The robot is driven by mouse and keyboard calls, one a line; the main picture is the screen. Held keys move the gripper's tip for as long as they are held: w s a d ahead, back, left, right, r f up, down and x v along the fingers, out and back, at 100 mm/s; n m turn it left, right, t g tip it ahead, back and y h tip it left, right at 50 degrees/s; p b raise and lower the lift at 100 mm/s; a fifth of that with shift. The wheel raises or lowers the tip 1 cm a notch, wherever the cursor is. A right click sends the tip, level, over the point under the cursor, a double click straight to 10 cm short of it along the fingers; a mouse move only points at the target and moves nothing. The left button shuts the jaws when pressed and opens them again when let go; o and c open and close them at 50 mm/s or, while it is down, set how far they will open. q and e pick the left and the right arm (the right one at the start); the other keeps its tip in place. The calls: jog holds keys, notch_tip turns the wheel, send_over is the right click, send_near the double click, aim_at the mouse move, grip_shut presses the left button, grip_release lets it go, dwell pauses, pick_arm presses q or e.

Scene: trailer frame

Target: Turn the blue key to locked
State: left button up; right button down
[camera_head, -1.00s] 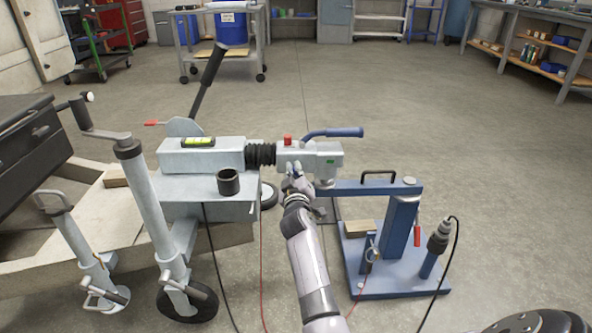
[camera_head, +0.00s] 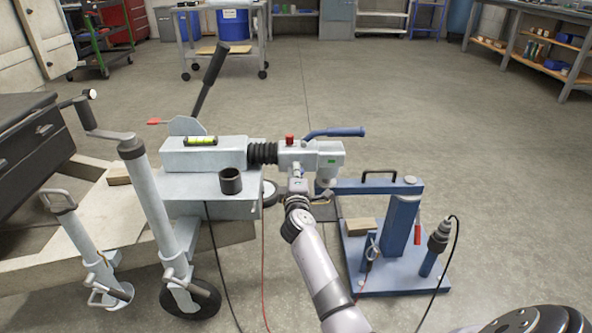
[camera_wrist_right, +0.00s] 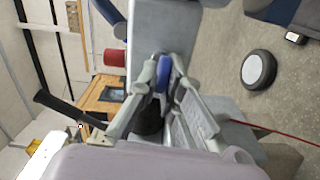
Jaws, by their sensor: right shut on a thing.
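The grey coupling head (camera_head: 326,163) with a red knob (camera_head: 289,140) and a blue lever handle (camera_head: 335,132) sits at the end of the trailer drawbar. My right gripper (camera_head: 297,172) is at the near side of this head, with my forearm reaching up from below. In the right wrist view the blue key (camera_wrist_right: 163,73) is between the two fingertips of my right gripper (camera_wrist_right: 164,68), which is shut on it against the grey housing. The key is hidden by the gripper in the head view, and its lock marking cannot be read. My left gripper is out of view.
A blue stand (camera_head: 403,225) with a base plate is right of my forearm. A black cup (camera_head: 230,181) sits on the drawbar, left of the gripper. The crank jack (camera_head: 150,195) is further left. Thin black and red cables hang below.

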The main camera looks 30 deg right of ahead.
jog(key=shift+n, duration=0.6)
jog(key=c, duration=1.7)
grip_release()
jog(key=v, duration=1.2)
jog(key=shift+s, duration=0.1)
